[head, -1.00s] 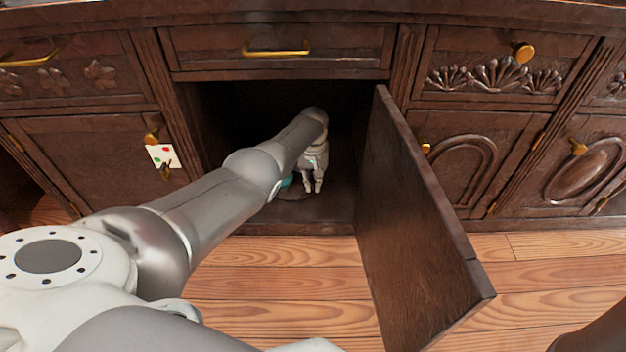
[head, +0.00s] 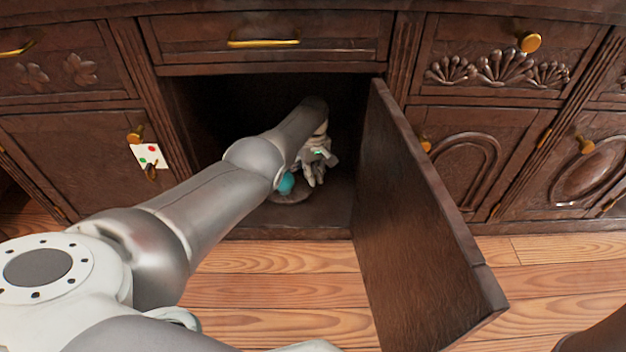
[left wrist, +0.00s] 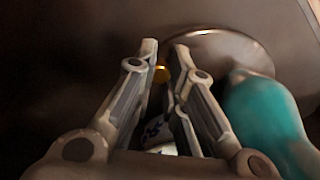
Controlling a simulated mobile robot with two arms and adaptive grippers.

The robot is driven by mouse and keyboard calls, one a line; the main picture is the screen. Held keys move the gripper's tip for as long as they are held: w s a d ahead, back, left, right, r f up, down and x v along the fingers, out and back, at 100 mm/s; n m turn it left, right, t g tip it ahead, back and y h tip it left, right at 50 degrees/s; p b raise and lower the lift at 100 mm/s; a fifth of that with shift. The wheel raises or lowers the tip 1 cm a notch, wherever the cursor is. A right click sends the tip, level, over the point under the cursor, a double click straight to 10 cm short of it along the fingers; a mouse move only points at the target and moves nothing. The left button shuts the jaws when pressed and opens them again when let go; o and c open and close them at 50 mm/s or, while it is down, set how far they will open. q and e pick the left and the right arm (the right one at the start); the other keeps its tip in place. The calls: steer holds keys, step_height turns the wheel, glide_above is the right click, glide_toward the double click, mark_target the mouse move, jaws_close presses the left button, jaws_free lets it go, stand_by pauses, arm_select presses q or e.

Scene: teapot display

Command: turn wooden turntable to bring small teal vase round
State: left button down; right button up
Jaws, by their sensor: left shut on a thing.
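My left gripper (head: 315,182) is inside the open cabinet compartment, low over the wooden turntable (head: 294,199). The teal vase (head: 286,184) stands just left of the gripper, partly behind my arm. In the left wrist view, the vase (left wrist: 262,112) is right of the fingers (left wrist: 165,48), apparently tilted by the camera angle. The turntable's round edge (left wrist: 226,43) shows beyond the right fingertip. Between the fingers is a blue-and-white object (left wrist: 158,132), mostly hidden, with a gold bit (left wrist: 161,74) near it. The fingers are shut on this object. My right gripper is not in view.
The open cabinet door (head: 420,215) stands out to the right of the compartment. The compartment's left wall and top frame enclose my arm. A card (head: 149,156) hangs on the left cabinet door. The wooden floor (head: 275,290) in front is clear.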

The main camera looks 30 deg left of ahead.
arm_select(q)
steer(key=shift+w+a+n+b, duration=0.35)
steer(key=shift+w+n+b, duration=0.25)
steer(key=shift+n+b, duration=0.6)
steer(key=c, duration=1.4)
jaws_free()
steer(key=shift+r, duration=0.15)
steer(key=shift+w+r, duration=0.1)
steer(key=shift+r, duration=0.55)
step_height(320, 180, up, 10)
steer(key=shift+r, duration=0.2)
